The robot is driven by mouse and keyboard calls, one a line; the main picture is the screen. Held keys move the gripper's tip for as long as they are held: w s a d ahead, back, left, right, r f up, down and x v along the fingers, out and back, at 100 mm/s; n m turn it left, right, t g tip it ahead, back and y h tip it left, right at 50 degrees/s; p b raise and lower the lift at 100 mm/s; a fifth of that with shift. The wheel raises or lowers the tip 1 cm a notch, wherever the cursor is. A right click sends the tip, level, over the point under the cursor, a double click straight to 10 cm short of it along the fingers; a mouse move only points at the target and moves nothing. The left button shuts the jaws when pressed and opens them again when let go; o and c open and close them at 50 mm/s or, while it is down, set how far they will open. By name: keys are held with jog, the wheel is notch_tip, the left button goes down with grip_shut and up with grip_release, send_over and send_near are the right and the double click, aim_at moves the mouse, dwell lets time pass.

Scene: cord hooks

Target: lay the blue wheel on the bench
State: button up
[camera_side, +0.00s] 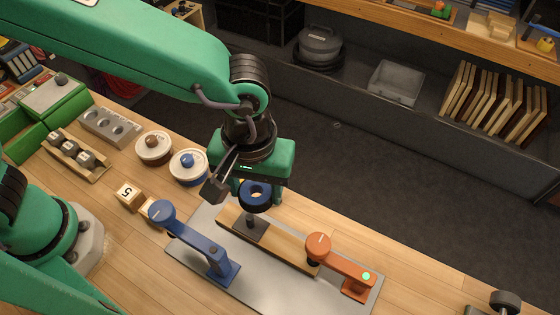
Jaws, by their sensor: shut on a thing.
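The blue wheel (256,201), a dark blue ring with a hole, is in the middle of the side view. My gripper (257,190) points down and is shut on it, one finger at each side. The wheel is just above or at the top of a short dark post (251,224) on a wooden strip (285,249); I cannot tell whether they touch. The wooden bench (130,245) has bare surface at the left and front.
A blue arm-shaped hook (197,240) and an orange one (338,263) with a green light stand on a grey plate (265,290). Two round white-rimmed pots (188,167), a cube marked 5 (129,196) and a grey block with holes (109,126) are at the left.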

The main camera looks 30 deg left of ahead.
send_over(316, 222)
notch_tip(316, 222, down, 3)
jog(key=shift+r, duration=0.15)
jog(key=shift+f, duration=5)
jog(key=shift+f, duration=0.2)
jog(key=o, duration=1)
jog(key=shift+r, duration=0.15)
notch_tip(316, 222, up, 12)
jog(key=shift+r, duration=0.1)
